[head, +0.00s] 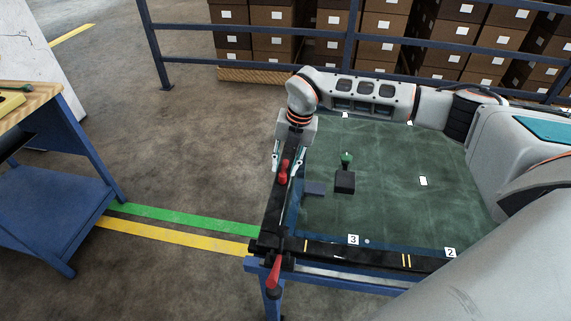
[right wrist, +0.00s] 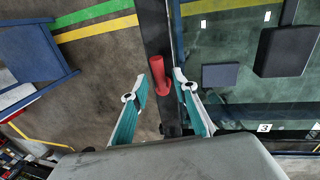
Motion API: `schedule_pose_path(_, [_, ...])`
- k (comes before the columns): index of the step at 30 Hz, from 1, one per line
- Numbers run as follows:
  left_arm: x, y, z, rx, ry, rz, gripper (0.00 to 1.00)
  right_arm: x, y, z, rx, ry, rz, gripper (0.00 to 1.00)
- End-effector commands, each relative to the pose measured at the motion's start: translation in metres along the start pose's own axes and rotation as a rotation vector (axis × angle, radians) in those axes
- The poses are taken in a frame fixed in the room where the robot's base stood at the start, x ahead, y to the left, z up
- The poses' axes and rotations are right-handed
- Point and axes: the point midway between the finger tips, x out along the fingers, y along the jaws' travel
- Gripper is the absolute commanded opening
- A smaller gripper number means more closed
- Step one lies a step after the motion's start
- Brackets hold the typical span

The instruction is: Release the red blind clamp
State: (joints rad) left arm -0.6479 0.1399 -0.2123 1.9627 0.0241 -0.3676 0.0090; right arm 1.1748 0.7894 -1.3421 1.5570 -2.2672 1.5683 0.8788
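A red clamp handle (head: 284,168) stands on the black left edge bar (head: 270,222) of the green-topped trolley table. A second red clamp handle (head: 274,270) is at the near left corner. My right gripper (head: 289,160) points down over the first handle. In the right wrist view, a red handle (right wrist: 163,78) sits between the two teal-padded fingers (right wrist: 168,72), which are open with one on each side. Whether a finger touches it is hard to tell. My left gripper is not in view.
The green tabletop (head: 395,205) holds a dark block (head: 345,182) with a green knob (head: 347,158) and a flat grey block (head: 315,188). A blue workbench (head: 60,190) stands left. A blue railing (head: 190,62) and stacked boxes (head: 271,17) are behind.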

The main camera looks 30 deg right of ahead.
Motion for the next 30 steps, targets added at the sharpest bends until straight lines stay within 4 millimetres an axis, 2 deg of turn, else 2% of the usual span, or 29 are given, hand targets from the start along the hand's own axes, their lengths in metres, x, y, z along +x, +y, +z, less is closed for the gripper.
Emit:
schedule_pose_path(6, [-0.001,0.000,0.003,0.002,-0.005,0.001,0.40,-0.001,0.000,0.000,0.001,0.000,0.000,0.28])
schedule_pose_path(10, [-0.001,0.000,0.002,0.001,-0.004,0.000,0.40,-0.011,0.000,0.001,0.001,-0.002,0.000,0.28])
schedule_pose_path(24, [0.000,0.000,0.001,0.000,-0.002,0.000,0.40,-0.098,0.000,0.001,0.000,-0.003,0.002,0.28])
schedule_pose_path(30, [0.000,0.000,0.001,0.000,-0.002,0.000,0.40,-0.117,0.000,0.000,0.001,-0.001,0.001,0.28])
